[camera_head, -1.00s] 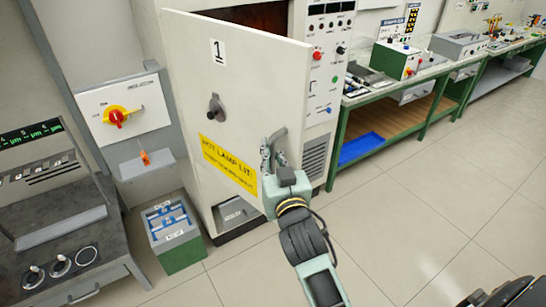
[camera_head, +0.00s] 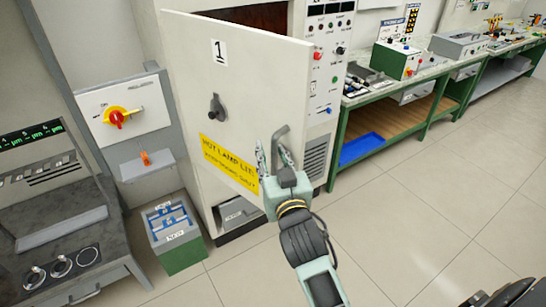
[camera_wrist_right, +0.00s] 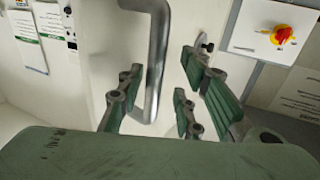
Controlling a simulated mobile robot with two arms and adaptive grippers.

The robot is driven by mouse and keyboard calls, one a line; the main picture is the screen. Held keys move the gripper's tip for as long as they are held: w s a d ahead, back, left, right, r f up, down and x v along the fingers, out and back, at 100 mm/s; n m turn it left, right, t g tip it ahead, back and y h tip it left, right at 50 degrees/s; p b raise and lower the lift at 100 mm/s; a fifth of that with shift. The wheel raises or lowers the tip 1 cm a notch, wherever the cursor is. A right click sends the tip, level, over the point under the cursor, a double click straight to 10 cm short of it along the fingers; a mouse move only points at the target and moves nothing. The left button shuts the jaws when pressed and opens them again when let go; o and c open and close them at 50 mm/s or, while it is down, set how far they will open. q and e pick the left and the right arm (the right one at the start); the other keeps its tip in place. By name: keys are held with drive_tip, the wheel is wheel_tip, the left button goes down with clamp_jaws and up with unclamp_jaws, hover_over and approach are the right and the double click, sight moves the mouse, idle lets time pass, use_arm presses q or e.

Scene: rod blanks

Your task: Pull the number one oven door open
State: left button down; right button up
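The number one oven door (camera_head: 235,90) is a cream panel with a "1" label, a black knob and a yellow hot-lamp sign. It stands ajar, with the dark oven interior (camera_head: 250,18) showing behind its top edge. Its grey bar handle (camera_head: 278,138) is on the door's right part; it also shows in the right wrist view (camera_wrist_right: 157,55). My right gripper (camera_head: 272,160) is at the handle's lower end, fingers spread. In the wrist view the handle's lower end lies between the open fingers (camera_wrist_right: 158,100), with gaps visible. My left gripper is out of view.
A switch panel with a red and yellow knob (camera_head: 117,118) is left of the oven. A green-sided bin (camera_head: 181,256) stands on the floor by the door's left. A green-framed bench (camera_head: 425,125) is at the right. The floor (camera_head: 420,230) in front is clear.

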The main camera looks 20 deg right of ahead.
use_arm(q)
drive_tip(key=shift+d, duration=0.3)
use_arm(e)
drive_tip(key=s+a, duration=0.1)
drive_tip(key=s, duration=0.6)
drive_tip(key=shift+s, duration=0.25)
drive_tip(key=shift+a, duration=0.1)
